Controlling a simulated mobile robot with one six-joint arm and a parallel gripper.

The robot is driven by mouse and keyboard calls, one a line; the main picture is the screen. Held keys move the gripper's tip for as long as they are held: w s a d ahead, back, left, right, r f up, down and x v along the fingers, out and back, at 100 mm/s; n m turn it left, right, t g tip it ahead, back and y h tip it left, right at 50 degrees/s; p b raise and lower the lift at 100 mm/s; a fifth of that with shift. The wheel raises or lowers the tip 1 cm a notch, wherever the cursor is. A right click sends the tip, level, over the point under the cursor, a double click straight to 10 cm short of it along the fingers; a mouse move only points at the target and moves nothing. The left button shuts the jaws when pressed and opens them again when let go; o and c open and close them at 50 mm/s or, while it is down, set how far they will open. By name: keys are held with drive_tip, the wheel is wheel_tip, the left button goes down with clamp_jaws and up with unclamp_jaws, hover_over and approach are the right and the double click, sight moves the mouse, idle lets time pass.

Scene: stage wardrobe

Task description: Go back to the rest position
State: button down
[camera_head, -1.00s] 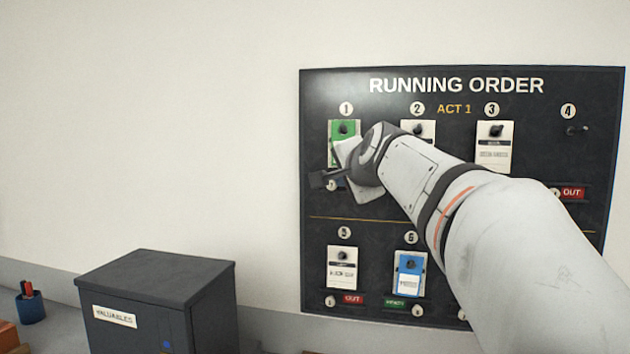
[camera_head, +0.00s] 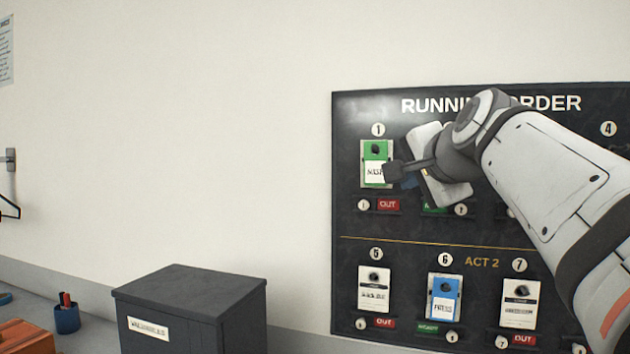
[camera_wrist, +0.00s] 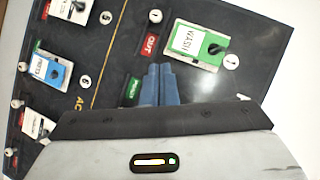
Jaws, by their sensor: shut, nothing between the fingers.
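My gripper (camera_head: 397,173) is in front of the dark RUNNING ORDER board (camera_head: 350,222), just right of the green-topped tag (camera_head: 378,163) on hook 1. In the wrist view my blue fingers (camera_wrist: 160,84) are together with nothing between them, and the green tag (camera_wrist: 195,45) hangs beyond them, apart from them. My arm covers hooks 2 and 3 and part of the title in the head view.
Tags hang in the lower row, including a blue one (camera_head: 444,298) on hook 6. A dark VALUABLES box (camera_head: 190,300) stands at lower left, with a blue cup (camera_head: 67,318) beside it.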

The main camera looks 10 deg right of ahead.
drive_tip(key=s+a+f+n+g+p, duration=0.1)
drive_tip(key=s+a+f+n+g, duration=0.1)
drive_tip(key=f, duration=0.6)
drive_tip(key=s+a+f+n+g, duration=0.2)
drive_tip(key=f+n, duration=0.1)
drive_tip(key=f, duration=0.5)
drive_tip(key=s+a+f+n+g+p, duration=0.1)
drive_tip(key=a+f+n+g, duration=0.1)
drive_tip(key=f, duration=0.6)
drive_tip(key=s+a+f+n+g, duration=0.1)
drive_tip(key=s+f+n+g, duration=0.4)
drive_tip(key=s+f, duration=0.8)
wheel_tip(320, 180, down, 5)
drive_tip(key=shift+s+a+r+n+g+h+p, duration=0.1)
drive_tip(key=shift+s+a+n+g+h+p, duration=0.25)
drive_tip(key=shift+n, duration=0.55)
drive_tip(key=shift+d, duration=0.1)
